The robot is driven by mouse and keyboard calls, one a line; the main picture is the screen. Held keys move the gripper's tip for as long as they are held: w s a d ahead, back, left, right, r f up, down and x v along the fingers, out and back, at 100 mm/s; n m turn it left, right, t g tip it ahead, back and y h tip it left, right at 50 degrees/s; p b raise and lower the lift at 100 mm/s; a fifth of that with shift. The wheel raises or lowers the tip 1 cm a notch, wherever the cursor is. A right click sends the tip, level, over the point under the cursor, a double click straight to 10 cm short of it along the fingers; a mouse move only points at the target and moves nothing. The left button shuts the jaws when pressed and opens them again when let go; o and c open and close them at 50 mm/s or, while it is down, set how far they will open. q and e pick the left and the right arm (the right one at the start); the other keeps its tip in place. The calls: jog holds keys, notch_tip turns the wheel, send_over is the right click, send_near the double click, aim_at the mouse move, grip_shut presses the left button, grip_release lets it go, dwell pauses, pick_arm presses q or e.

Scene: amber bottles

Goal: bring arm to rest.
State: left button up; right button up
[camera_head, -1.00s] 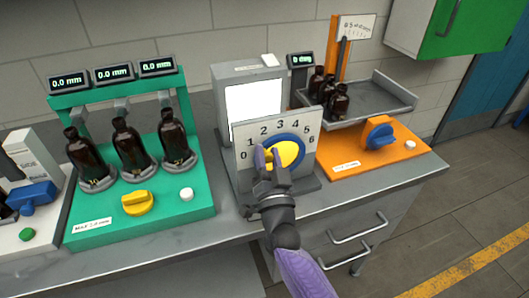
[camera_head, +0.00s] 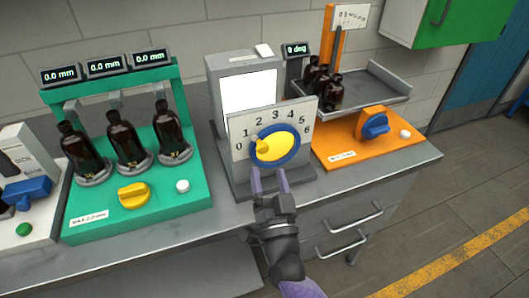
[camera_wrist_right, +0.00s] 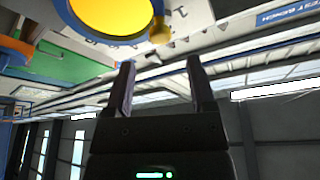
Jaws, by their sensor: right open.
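My right gripper (camera_head: 269,181) is open and empty, just below and in front of the yellow dial knob (camera_head: 277,147) with its blue ring. The knob sits on a white plate numbered 0 to 6 (camera_head: 243,124), and its small pointer tip faces left, near the 1. In the right wrist view the two fingers (camera_wrist_right: 160,85) stand apart with nothing between them, and the yellow dial (camera_wrist_right: 112,12) is beyond them at the top, not touched. My left gripper is not in view.
A green stand (camera_head: 190,190) holds three amber bottles (camera_head: 127,141) at the left. An orange station (camera_head: 390,146) with amber bottles on a grey tray (camera_head: 385,84) is at the right. The bench's front edge and drawers (camera_head: 350,215) lie close to my right arm.

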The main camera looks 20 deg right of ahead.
jog(key=v, duration=0.3)
jog(key=s+a+f+n+g+y+b, duration=0.1)
jog(key=s+f+n+g+y, duration=0.3)
jog(key=f, duration=1)
jog(key=s+a+f+n+g+y, duration=0.1)
jog(key=s+f+n+g, duration=0.2)
jog(key=s+f+g, duration=0.7)
jog(key=s+d+f+n+g+h, duration=0.1)
jog(key=s+d+f+g, duration=0.2)
jog(key=s+f, duration=0.5)
jog(key=s+d+f+n+g+h, duration=0.1)
jog(key=s+d+f+g, duration=0.3)
jog(key=s+f, duration=0.4)
jog(key=s, duration=0.5)
jog(key=shift+n+b, duration=0.3)
jog(key=shift+b, duration=0.1)
jog(key=shift+d, duration=0.1)
